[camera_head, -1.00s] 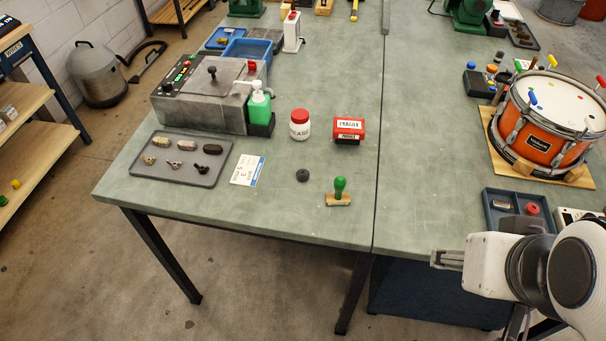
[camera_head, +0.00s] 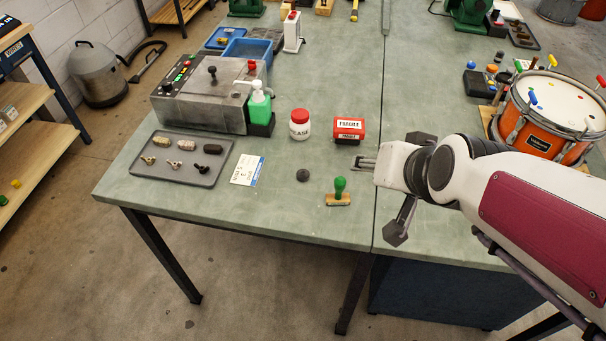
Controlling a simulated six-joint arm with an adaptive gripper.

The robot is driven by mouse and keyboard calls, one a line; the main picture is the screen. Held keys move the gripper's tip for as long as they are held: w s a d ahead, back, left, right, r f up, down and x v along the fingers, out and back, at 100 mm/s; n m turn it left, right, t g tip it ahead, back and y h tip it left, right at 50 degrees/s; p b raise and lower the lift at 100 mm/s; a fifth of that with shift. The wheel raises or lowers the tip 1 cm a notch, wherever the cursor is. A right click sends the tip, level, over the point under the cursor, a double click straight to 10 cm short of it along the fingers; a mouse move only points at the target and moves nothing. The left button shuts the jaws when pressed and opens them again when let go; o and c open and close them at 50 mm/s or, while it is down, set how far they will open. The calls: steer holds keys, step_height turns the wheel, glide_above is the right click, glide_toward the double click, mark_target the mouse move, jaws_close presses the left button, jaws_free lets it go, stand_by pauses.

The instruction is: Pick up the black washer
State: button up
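The black washer (camera_head: 303,175) is a small dark ring lying flat on the green bench top (camera_head: 300,215), left of the green-handled stamp.
A green-handled stamp (camera_head: 339,193) stands between washer and gripper, slightly nearer the front edge. A grey tray (camera_head: 205,178) lies left. My arm covers the right bench.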

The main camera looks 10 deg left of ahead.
steer(key=w+a+f+t, duration=0.1)
steer(key=w+a+f, duration=0.3)
steer(key=w+a, duration=0.3)
steer(key=m+t+h, duration=0.1)
steer(key=m+t, duration=0.1)
steer(key=t, duration=0.1)
glide_above(296, 199)
steer(key=w+d, duration=0.2)
step_height(296, 199, down, 11)
steer(key=s+f+t, duration=0.1)
steer(key=f, duration=0.1)
steer(key=s+a+f+t+h, duration=0.1)
steer(key=f, duration=0.1)
steer(key=s+a+f+n+t+h, duration=0.1)
steer(key=f, duration=0.1)
steer(key=shift+f, duration=0.1)
steer(key=shift+s+a+f+n+t, duration=0.15)
steer(key=shift+s+f+n+t, duration=0.35)
steer(key=shift+s, duration=0.35)
steer(key=shift+w+f, duration=0.2)
steer(key=shift+w, duration=1.1)
